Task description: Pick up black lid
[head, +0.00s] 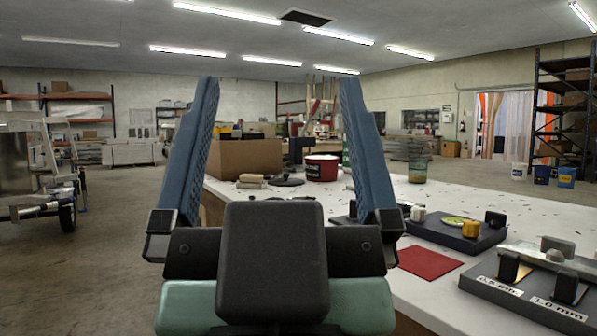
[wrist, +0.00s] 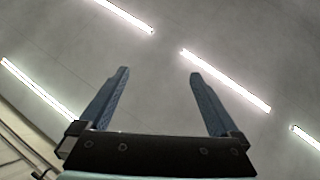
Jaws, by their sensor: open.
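My gripper (head: 279,85) stands in front of the head camera with its two blue fingers pointing up, wide apart and empty. In the wrist view my gripper (wrist: 158,73) is also open, with only ceiling behind it. A flat round black lid (head: 286,181) with a small knob lies on the white table, seen between the fingers and well beyond them. The wrist view does not show the lid.
The speckled white table (head: 530,212) runs back on the right. A cardboard box (head: 244,160) and tan blocks (head: 250,181) are near the lid. Dark fixtures (head: 453,232), a red mat (head: 429,262) and a labelled block (head: 530,290) occupy the near right. Open floor lies left.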

